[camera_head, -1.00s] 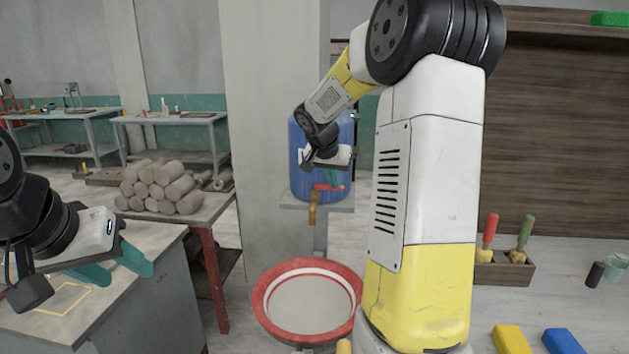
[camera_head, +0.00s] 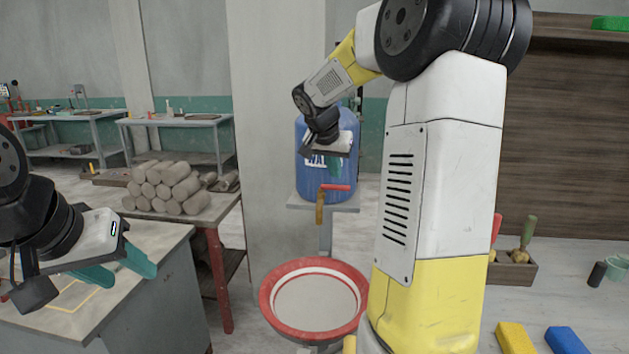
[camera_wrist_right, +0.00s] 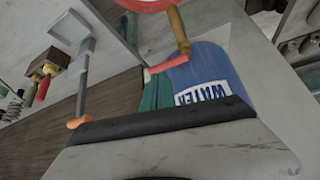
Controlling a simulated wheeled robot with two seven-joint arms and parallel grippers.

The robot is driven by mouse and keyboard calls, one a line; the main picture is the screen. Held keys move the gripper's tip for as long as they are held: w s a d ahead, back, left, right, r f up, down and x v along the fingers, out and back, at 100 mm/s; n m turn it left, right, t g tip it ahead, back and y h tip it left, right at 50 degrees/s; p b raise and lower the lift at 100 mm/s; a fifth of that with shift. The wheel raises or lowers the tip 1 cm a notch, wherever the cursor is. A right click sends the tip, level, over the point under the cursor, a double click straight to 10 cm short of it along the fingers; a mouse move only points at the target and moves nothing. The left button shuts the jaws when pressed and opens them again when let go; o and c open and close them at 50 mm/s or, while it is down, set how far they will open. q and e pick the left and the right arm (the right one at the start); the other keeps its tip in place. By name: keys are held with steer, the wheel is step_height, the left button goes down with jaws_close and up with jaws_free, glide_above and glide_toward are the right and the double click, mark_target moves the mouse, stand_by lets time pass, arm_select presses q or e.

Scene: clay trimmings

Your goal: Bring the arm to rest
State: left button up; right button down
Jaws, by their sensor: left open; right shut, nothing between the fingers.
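My right arm (camera_head: 440,180) rises through the middle of the head view and bends over at the top to the left. Its gripper (camera_head: 335,168) has teal fingers and hangs in front of the blue water barrel (camera_head: 312,185), above the red-handled tap (camera_head: 334,188). The fingers are together and hold nothing. In the right wrist view the teal fingers (camera_wrist_right: 157,92) show before the barrel (camera_wrist_right: 212,70) and its WATER label. My left gripper (camera_head: 122,272) is at the left, open and empty, above the grey table with a yellow outline (camera_head: 75,297).
A red-rimmed basin (camera_head: 266,300) stands below the tap. Stacked clay rolls (camera_head: 165,188) lie on a table behind. At the right are a wooden tool holder (camera_head: 512,270), a yellow block (camera_head: 514,338) and a blue block (camera_head: 565,342). A pillar (camera_head: 270,100) stands behind the basin.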

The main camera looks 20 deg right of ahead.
steer(key=d+v, duration=0.1)
steer(key=v, duration=0.7)
steer(key=s+a+f+n+y, duration=0.2)
steer(key=s+a+n, duration=0.1)
steer(key=s, duration=0.5)
steer(key=s+a+f+n+y, duration=0.2)
steer(key=s+a, duration=0.3)
steer(key=s, duration=0.4)
steer(key=s+a+f+n+t+y, duration=0.1)
steer(key=s+a+f+n+y, duration=0.1)
steer(key=s+a, duration=0.3)
steer(key=s+f+n, duration=0.1)
steer(key=s, duration=0.2)
steer(key=shift+f+n+y, duration=0.3)
steer(key=c, duration=2.1)
jaws_free()
steer(key=shift+s, duration=0.15)
